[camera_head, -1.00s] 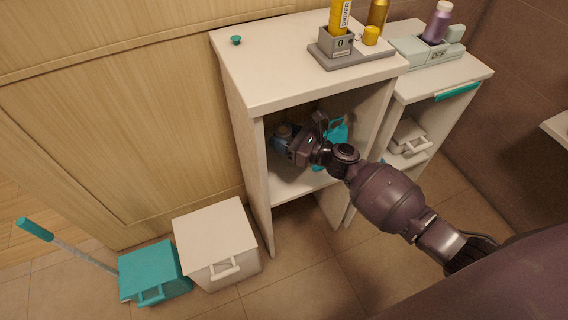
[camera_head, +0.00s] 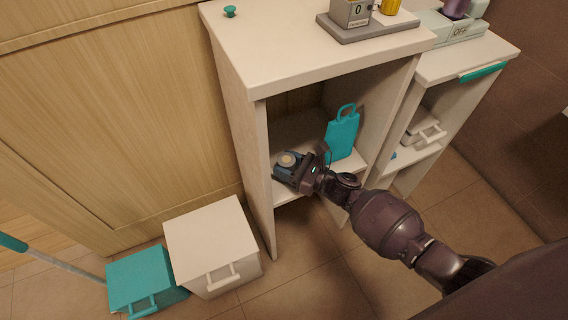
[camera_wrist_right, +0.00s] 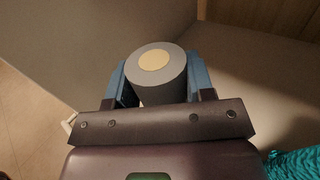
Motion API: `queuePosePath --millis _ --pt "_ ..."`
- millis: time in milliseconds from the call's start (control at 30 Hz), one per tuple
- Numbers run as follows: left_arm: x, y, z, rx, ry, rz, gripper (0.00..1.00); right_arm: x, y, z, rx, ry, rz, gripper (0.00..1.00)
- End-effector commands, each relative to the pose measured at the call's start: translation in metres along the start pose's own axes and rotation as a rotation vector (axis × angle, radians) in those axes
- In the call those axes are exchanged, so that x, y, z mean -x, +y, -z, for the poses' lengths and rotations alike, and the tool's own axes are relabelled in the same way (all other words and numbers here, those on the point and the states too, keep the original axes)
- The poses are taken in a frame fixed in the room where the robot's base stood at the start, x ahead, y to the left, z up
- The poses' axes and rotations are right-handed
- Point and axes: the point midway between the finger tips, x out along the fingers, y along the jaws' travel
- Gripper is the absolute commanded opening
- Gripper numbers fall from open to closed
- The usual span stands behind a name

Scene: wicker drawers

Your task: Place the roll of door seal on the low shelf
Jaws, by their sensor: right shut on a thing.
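The roll of door seal is a grey cylinder with a cream centre (camera_wrist_right: 155,72), held between the blue fingers of my right gripper (camera_wrist_right: 157,82) in the wrist view. In the head view, the roll (camera_head: 287,159) and my right gripper (camera_head: 287,169) are inside the white cabinet, at the left front part of its low shelf (camera_head: 347,166). The gripper is shut on the roll. The roll's underside is hidden, so I cannot tell whether it touches the shelf. My left gripper is not in view.
A teal bag-shaped item (camera_head: 342,135) stands on the shelf to the right of the gripper. The cabinet's left side wall (camera_head: 250,160) is close to the roll. A white bin (camera_head: 211,245) and a teal bin (camera_head: 140,279) stand on the floor at the left.

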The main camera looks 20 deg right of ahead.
Motion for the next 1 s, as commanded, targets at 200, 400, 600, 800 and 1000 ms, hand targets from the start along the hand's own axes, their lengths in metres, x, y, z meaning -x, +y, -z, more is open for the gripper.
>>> queuePosePath --millis 200,400,600,800,1000 --pt "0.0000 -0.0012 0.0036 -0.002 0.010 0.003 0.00 -0.0012 -0.0009 -0.0002 0.002 -0.005 0.000 0.25" --pt "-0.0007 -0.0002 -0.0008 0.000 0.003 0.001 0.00 -0.0008 -0.0004 0.0034 0.001 -0.003 0.000 0.25" --pt "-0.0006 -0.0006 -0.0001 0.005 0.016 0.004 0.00 -0.0009 -0.0005 0.0044 0.002 -0.003 0.000 0.64" --pt "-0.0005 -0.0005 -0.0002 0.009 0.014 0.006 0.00 -0.0009 -0.0006 0.0042 0.002 -0.003 0.000 0.74" --pt "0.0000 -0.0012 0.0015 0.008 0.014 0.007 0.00 -0.0012 -0.0010 0.0011 0.003 -0.004 0.000 0.74"
